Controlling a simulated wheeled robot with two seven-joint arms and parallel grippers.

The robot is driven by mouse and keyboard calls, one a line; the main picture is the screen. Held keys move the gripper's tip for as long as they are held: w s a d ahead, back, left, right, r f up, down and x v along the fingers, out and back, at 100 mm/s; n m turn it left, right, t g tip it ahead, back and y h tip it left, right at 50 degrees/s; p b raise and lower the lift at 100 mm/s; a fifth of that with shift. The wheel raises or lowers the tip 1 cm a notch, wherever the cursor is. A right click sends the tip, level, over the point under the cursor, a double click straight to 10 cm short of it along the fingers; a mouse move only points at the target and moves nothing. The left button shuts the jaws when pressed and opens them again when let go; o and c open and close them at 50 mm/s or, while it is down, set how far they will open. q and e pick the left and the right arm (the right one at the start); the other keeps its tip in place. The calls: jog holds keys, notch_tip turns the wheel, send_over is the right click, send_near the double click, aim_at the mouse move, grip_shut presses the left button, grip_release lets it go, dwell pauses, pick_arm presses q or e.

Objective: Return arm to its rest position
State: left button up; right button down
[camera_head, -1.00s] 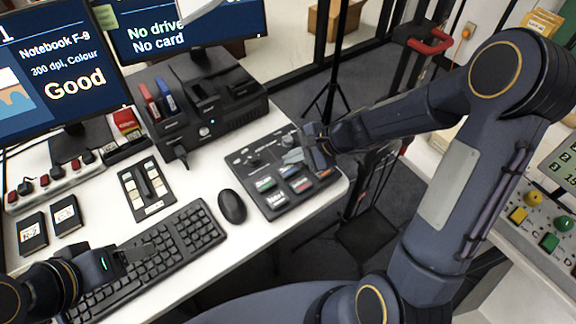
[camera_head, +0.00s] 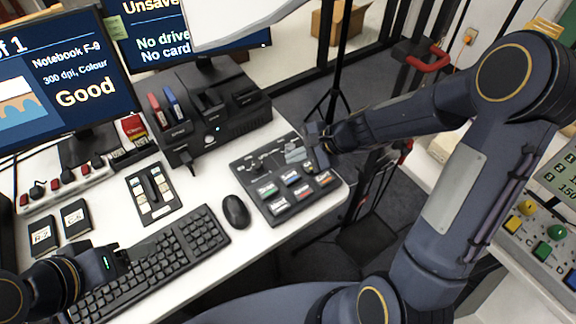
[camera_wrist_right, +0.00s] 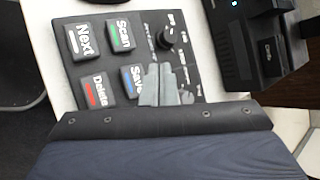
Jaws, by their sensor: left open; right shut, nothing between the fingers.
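My right arm reaches in from the right. Its gripper (camera_head: 298,153) is shut and empty, above the right part of the black button panel (camera_head: 257,180). In the right wrist view the grey fingertips (camera_wrist_right: 160,86) are together over the panel, beside the Save key (camera_wrist_right: 131,79) and below the knob. I cannot tell whether they touch the panel. My left gripper (camera_head: 122,260) is open and empty at the left end of the keyboard (camera_head: 165,262), low in the head view.
A mouse (camera_head: 236,211) lies between keyboard and panel. A black drive dock (camera_head: 212,112) stands behind. Monitors (camera_head: 70,75) stand at the back left. A white object (camera_head: 225,22) covers part of the top. A console (camera_head: 545,235) with coloured buttons is at the right.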

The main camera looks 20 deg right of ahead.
jog(key=s+d+r+n+h, duration=0.2)
jog(key=s+d+r+n, duration=0.1)
jog(key=s+r+n, duration=0.8)
jog(key=s+d+r+n+t+h, duration=0.1)
jog(key=s+d+n+h, duration=0.1)
jog(key=s, duration=0.9)
jog(key=shift+d, duration=0.5)
dwell(0.7)
